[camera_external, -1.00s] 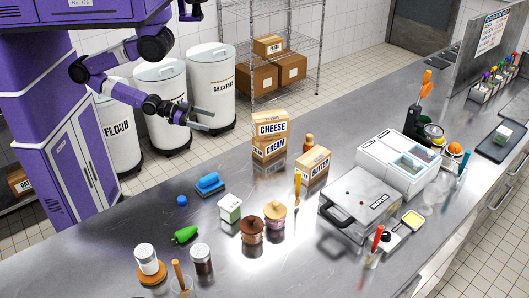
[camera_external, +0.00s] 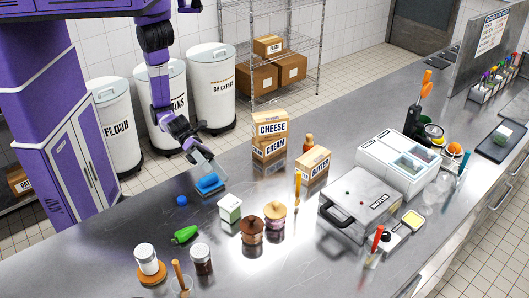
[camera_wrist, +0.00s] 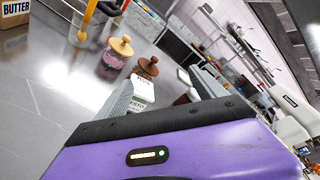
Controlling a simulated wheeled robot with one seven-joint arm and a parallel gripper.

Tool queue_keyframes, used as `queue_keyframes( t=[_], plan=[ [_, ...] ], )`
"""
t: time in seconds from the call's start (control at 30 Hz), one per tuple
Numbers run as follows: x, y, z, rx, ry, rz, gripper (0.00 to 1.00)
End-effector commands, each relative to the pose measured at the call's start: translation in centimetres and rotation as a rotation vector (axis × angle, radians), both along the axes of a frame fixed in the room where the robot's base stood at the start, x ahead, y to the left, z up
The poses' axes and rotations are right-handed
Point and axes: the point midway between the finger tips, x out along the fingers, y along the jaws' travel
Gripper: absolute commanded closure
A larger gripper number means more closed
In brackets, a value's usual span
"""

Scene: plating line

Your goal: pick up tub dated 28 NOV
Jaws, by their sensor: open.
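A small white tub with a green label (camera_external: 230,208) stands upright on the steel counter, left of two jars. In the wrist view the tub (camera_wrist: 143,88) shows partly between the fingers, further off, its lower part hidden by the near finger. I cannot read a date on it. My gripper (camera_external: 207,164) is open and empty, above and behind the blue sponge, apart from the tub, which lies nearer the camera and to the right. The gripper's fingers (camera_wrist: 163,80) also show in the wrist view.
A brown-lidded jar (camera_external: 252,231) and a tan-lidded jar (camera_external: 275,216) stand close right of the tub. A blue sponge (camera_external: 208,183), blue cap (camera_external: 182,201) and green pepper (camera_external: 185,234) lie to its left. Cheese and cream boxes (camera_external: 270,139) stand behind.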

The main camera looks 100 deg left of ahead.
Motion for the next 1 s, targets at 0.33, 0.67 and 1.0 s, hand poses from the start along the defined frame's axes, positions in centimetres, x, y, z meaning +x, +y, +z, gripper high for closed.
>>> queue_keyframes(
  t=[0.33, 0.67, 1.0],
  plan=[
    [-0.3, -2.5, -5.9, 0.772, -0.376, -0.021, 0.20],
    [2.0, -3.8, -7.2, 0.813, -0.392, -0.019, 0.20],
    [5.2, -6.0, -9.0, 0.811, -0.391, -0.017, 0.20]
  ],
)
